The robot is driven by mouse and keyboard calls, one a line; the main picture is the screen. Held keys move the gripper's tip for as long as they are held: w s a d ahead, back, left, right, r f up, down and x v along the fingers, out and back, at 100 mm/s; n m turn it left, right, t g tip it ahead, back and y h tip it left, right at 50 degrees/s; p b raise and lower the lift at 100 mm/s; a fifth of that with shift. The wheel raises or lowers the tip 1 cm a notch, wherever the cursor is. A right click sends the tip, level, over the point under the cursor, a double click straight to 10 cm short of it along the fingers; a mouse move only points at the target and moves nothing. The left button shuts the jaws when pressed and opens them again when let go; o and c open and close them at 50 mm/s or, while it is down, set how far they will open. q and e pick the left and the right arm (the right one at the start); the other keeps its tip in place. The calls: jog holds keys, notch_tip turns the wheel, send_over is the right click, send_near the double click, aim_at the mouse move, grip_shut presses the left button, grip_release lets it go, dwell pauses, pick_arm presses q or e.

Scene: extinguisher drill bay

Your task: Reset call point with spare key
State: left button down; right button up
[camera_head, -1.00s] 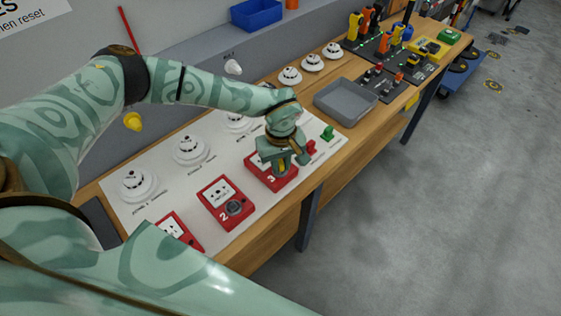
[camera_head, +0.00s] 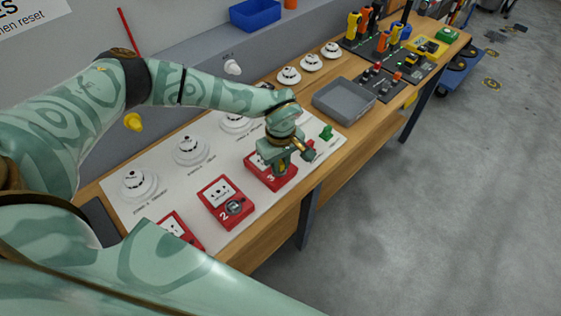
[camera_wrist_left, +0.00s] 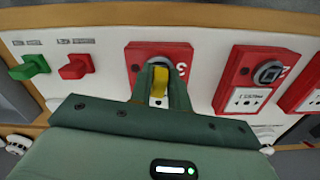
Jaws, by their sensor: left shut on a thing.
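Red call point 3 (camera_head: 262,179) is on the white board, and it also shows in the left wrist view (camera_wrist_left: 134,55). My left gripper (camera_head: 283,167) is over its lower part, with the fingers at the round lock. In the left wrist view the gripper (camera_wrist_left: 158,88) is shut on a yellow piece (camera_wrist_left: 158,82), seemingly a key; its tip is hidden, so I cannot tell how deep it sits. A red key (camera_wrist_left: 76,66) and a green key (camera_wrist_left: 30,66) stand on the board beside call point 3. The right gripper is not in view.
Call point 2 (camera_head: 222,192) and another red call point (camera_head: 180,231) are along the board's front. White detectors (camera_head: 190,151) line the back. The bench's front edge is close to the call points.

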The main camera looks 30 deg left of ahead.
pick_arm(q)
jog(key=shift+r, duration=0.15)
jog(key=shift+r+p, duration=2.15)
jog(key=shift+r, duration=0.25)
